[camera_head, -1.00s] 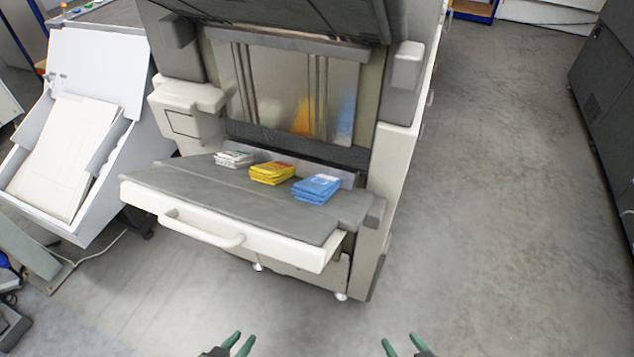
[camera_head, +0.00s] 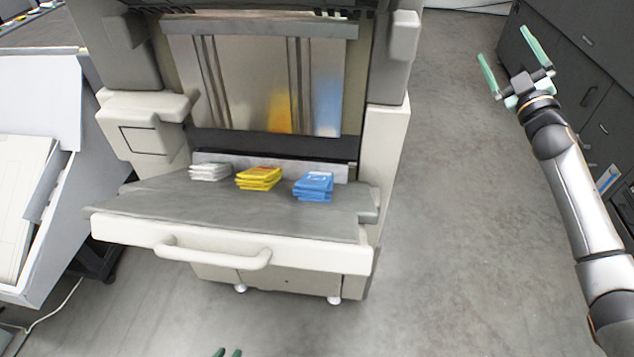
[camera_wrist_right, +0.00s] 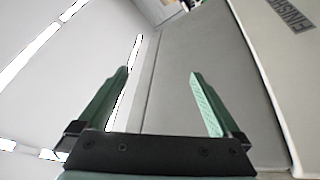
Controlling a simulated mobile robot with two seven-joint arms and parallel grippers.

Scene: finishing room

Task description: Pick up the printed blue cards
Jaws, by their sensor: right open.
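The printed blue cards (camera_head: 313,186) lie in a stack on the grey top of the machine's pulled-out tray (camera_head: 240,215), at its right side. My right gripper (camera_head: 503,42) is raised at the upper right of the head view, well away from the cards. It is open and empty, and its two green fingers also show apart in the right wrist view (camera_wrist_right: 158,73).
A yellow card stack (camera_head: 259,178) and a white card stack (camera_head: 210,172) lie left of the blue one. The tray has a white front handle (camera_head: 212,257). Dark cabinets (camera_head: 590,75) stand at the right. The floor (camera_head: 445,200) between is clear.

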